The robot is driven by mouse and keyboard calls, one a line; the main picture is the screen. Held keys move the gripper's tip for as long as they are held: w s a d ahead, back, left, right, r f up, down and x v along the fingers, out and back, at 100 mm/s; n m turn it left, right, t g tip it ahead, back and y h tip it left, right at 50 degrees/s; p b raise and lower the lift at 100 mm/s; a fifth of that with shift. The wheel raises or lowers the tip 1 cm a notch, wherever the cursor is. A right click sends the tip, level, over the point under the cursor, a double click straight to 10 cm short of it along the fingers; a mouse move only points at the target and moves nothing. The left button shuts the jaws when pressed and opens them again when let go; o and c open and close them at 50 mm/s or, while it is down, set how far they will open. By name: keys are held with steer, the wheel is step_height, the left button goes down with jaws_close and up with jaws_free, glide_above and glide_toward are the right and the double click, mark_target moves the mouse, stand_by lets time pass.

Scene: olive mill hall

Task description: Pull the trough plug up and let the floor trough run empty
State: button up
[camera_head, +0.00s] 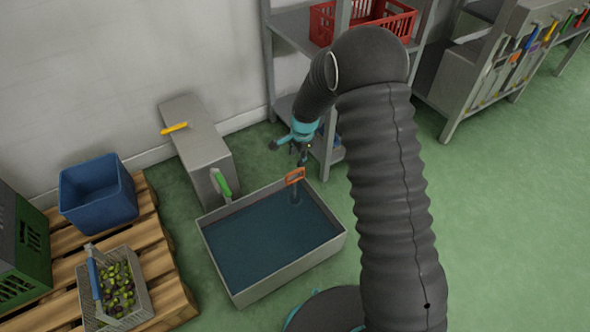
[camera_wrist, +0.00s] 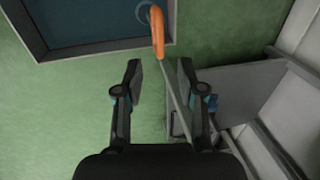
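The floor trough (camera_head: 285,275) is a grey, open rectangular basin with dark blue-grey liquid in it. The plug's orange handle (camera_head: 295,176) stands upright near the trough's far right corner, with its stem going down into the liquid. My gripper (camera_head: 303,156) is above and just beyond the handle, apart from it. In the wrist view my gripper (camera_wrist: 160,68) is open and empty. There the orange handle (camera_wrist: 157,32) shows ahead of the gap between the fingers, and the trough's corner (camera_wrist: 110,48) is at the upper left. The plug itself is under the liquid.
A grey metal box (camera_head: 200,140) with a yellow handle and a green-handled lever (camera_head: 221,185) stand by the trough's left end. A shelf with a red crate (camera_head: 375,18) is behind my arm. A pallet (camera_head: 165,255) holds a blue bin (camera_head: 97,195) and an olive basket (camera_head: 115,295).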

mark_target(295, 172)
steer(key=f, duration=0.3)
steer(key=w+f, duration=0.1)
steer(key=f, duration=0.2)
steer(key=a+f, duration=0.1)
steer(key=f, duration=0.2)
steer(key=shift+w, duration=0.25)
jaws_close()
